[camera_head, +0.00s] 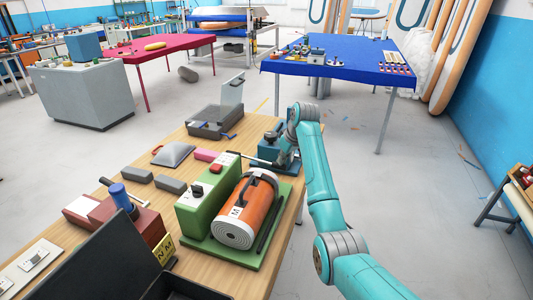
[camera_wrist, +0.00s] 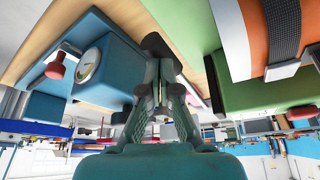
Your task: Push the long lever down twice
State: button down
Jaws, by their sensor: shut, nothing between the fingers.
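A blue box-shaped device (camera_head: 268,153) stands at the far right corner of the wooden table. A long thin pale lever (camera_head: 256,160) reaches out from it to the left, toward the green unit. In the wrist view the blue device (camera_wrist: 112,72) shows a round white gauge (camera_wrist: 89,62) and a red knob (camera_wrist: 57,68). My gripper (camera_wrist: 157,50) is shut and empty, with its tips close to the blue device's side. In the head view my gripper (camera_head: 284,158) is beside the lever's base end, partly hidden by my wrist. I cannot tell whether it touches the lever.
An orange pump cylinder (camera_head: 247,212) on a green base and a green control box (camera_head: 203,200) stand nearer on the table. Grey blocks (camera_head: 139,174) and a red-and-blue device (camera_head: 125,205) are left.

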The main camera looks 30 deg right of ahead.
aim_at(283, 166)
jog(key=shift+f, duration=2.1)
notch_tip(283, 166, up, 13)
dwell(1.0)
